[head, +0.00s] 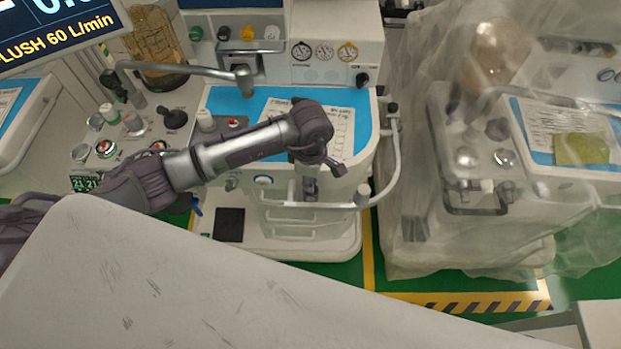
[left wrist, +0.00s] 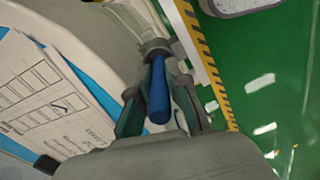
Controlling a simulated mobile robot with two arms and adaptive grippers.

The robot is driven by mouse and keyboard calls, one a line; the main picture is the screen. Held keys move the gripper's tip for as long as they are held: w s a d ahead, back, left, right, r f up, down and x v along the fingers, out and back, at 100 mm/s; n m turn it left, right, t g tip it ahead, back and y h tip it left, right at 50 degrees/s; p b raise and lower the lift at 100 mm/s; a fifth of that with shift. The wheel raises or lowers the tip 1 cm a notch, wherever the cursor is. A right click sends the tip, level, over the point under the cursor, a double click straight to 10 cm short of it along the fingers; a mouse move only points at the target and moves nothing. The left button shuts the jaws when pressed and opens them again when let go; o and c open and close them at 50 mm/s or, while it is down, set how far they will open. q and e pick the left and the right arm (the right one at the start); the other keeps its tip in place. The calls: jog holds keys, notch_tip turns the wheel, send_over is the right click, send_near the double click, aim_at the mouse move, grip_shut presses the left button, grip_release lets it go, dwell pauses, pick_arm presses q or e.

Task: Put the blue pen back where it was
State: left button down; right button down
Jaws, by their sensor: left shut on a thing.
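My left gripper (head: 311,187) hangs down over the front of the middle cart (head: 355,228), near its curved front rail. In the left wrist view, my left gripper (left wrist: 160,66) is shut on the blue pen (left wrist: 158,98). The pen stands lengthwise between the fingers, one end towards the camera. The pen is not discernible in the head view. My right gripper is not in view.
A curved grey rail (head: 393,158) runs around the middle cart's front right. A printed sheet (head: 341,128) lies on its blue top. A plastic-draped cart (head: 500,230) stands to the right. Yellow floor tape (head: 369,255) and green floor (head: 405,290) lie between them.

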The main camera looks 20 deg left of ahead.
pick_arm(q)
jog(key=shift+f, duration=0.6)
jog(key=shift+f, duration=0.1)
jog(key=c, duration=1.6)
grip_release()
jog(key=shift+f, duration=0.1)
jog(key=shift+o, duration=1)
